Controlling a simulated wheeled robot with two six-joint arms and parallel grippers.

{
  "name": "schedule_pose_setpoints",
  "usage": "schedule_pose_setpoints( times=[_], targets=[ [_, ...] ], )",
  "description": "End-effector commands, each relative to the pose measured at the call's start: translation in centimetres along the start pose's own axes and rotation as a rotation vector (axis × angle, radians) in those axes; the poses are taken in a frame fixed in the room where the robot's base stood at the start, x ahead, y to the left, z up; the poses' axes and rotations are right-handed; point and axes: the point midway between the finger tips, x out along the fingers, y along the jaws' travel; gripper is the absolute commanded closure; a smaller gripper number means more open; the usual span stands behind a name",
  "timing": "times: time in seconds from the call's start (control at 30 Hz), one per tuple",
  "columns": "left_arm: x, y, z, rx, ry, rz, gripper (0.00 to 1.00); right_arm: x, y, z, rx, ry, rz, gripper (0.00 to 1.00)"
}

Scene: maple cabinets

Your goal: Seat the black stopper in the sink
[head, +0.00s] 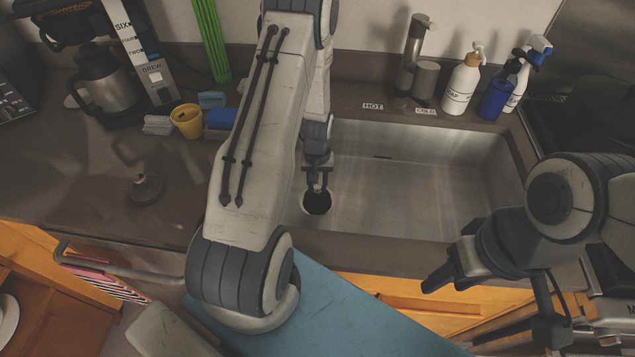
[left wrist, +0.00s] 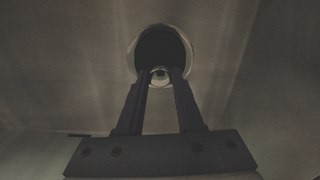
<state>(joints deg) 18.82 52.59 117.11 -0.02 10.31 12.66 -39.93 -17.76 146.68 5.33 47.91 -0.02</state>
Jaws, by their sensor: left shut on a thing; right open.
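The black stopper (head: 317,204) shows as a dark disc at the left end of the steel sink's floor. It also shows in the left wrist view (left wrist: 160,46), inside the pale drain ring (left wrist: 191,50). My left gripper (head: 317,186) reaches down into the sink and is shut on the stopper's small knob. The ring shows around the disc; I cannot tell whether the stopper is down in the drain or just above it. My right gripper (head: 444,284) is open and empty, in front of the sink's near edge.
A dark round knobbed piece (head: 146,187) lies on the left counter. A yellow cup (head: 186,121) and sponges (head: 220,119) stand behind it. The faucet (head: 411,55), soap bottle (head: 462,85) and blue bottle (head: 496,99) line the back. The sink's right part is clear.

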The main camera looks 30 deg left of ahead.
Motion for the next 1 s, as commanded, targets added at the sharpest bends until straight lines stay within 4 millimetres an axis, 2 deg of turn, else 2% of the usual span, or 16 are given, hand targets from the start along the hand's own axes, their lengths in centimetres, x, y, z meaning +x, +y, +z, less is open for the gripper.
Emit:
schedule_pose_setpoints(
  times=[0.2,0.57,0.6,0.67,1.0],
  targets=[
    [0.92,0.0,-0.02,0.0,0.001,0.0,1.0,0.71,0.05,0.04,0.0,0.0,0.0,0.5],
    [0.97,0.01,-0.02,0.0,0.001,0.0,1.0,0.72,0.05,0.04,0.0,0.0,0.0,0.5],
    [0.97,0.01,-0.02,0.0,0.001,0.0,0.49,0.72,0.05,0.04,0.0,0.0,0.0,0.5],
    [0.97,0.01,-0.02,0.0,0.001,0.0,0.29,0.72,0.05,0.04,0.0,0.0,0.0,0.5],
    [0.79,0.01,-0.04,0.0,0.001,0.0,0.29,0.75,0.05,0.04,0.0,0.0,0.0,0.5]
  ],
)
